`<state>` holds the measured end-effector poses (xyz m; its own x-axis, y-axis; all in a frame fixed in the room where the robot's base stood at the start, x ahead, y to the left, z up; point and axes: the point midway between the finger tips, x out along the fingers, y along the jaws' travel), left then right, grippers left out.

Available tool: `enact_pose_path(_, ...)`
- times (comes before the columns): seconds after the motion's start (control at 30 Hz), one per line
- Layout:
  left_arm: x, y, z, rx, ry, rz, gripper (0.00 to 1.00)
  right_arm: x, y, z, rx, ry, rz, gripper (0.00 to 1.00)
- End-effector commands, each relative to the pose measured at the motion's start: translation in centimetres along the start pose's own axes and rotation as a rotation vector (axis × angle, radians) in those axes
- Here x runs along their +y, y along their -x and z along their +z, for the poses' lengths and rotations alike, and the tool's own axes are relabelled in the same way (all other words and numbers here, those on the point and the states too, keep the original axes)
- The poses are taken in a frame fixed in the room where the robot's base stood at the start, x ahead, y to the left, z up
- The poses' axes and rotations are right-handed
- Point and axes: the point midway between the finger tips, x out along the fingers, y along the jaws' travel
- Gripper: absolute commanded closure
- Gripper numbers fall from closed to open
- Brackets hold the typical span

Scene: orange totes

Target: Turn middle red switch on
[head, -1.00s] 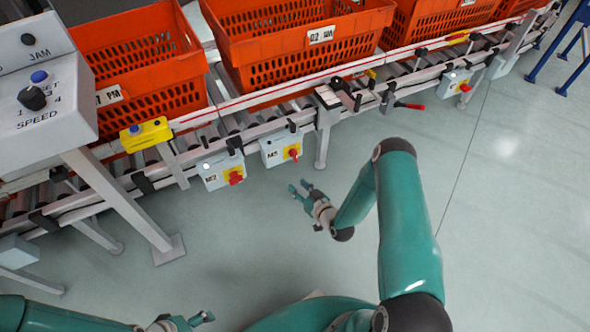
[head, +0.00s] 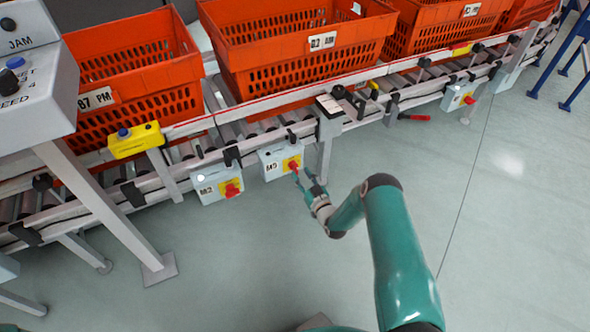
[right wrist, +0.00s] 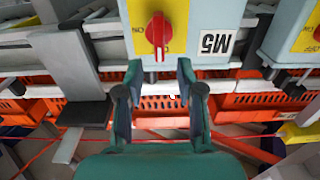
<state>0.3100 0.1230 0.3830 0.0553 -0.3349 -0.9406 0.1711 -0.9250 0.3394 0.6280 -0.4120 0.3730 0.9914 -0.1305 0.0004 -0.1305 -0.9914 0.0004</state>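The middle red switch (head: 293,165) sits on a yellow plate on the grey box marked M5 (head: 271,171), below the conveyor rail. In the right wrist view, which is upside down, its red handle (right wrist: 157,36) stands upright in the picture. My right gripper (head: 305,178) is just in front of and slightly below the switch. In the right wrist view its two fingers (right wrist: 159,72) are apart with nothing between them, the tips close to the handle's end. My left gripper is out of view.
Another red switch (head: 231,190) is on the M3 box (head: 207,194) to the left, and one (head: 469,100) is farther right. A conveyor leg (head: 325,160) stands right of M5. Orange totes (head: 300,50) rest above. Open floor lies in front.

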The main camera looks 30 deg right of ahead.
Motion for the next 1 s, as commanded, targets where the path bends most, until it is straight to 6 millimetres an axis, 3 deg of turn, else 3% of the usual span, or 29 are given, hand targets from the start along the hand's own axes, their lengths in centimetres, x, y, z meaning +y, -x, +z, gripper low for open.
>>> enact_pose_path(0.1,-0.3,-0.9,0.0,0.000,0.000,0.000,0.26,-0.1,-2.3,0.2,0.003,0.002,-0.001,0.62)
enact_pose_path(0.3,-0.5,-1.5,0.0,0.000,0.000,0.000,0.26,0.0,-4.5,0.2,0.000,0.000,0.000,0.62)
enact_pose_path(0.67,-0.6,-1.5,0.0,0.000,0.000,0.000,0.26,0.1,-5.1,0.1,-0.002,-0.001,0.001,0.62)
enact_pose_path(0.7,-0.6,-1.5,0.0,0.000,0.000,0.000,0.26,0.1,-5.1,0.1,-0.002,-0.001,0.001,0.64)
enact_pose_path(0.9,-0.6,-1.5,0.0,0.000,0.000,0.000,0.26,0.1,-5.1,0.1,-0.002,-0.001,0.001,0.97)
enact_pose_path(1.0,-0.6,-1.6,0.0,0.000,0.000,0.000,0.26,-0.4,-5.1,0.0,-0.001,-0.001,-0.001,1.00)
